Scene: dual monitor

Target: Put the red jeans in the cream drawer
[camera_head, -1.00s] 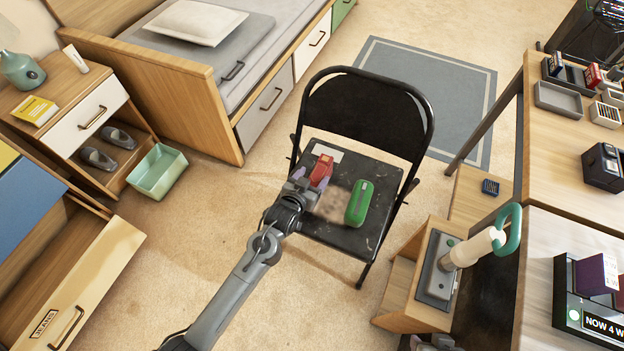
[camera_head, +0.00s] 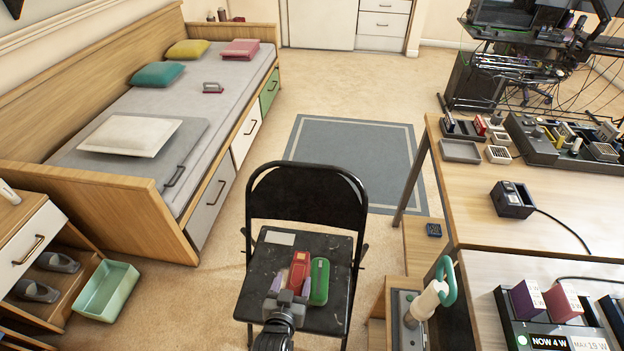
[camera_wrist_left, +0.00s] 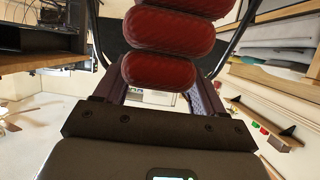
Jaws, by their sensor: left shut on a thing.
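The rolled red jeans (camera_head: 299,268) are between the purple fingertips of my left gripper (camera_head: 291,288), which is shut on them over the black chair seat. The red roll fills the upper middle of the left wrist view (camera_wrist_left: 160,68), between the fingers. I cannot tell exactly how far it is above the seat. A green roll (camera_head: 319,282) lies on the chair, just right of the red one in the picture. The open cream drawer with the JEANS label, seen in the earlier frame, is out of view now. My right gripper is not in view.
The black folding chair (camera_head: 306,196) has a pale card (camera_head: 280,238) on its seat. A mint bin (camera_head: 106,290) stands on the floor at left, beside the nightstand. The bed is behind it. A desk stands at right. Carpet between bin and chair is clear.

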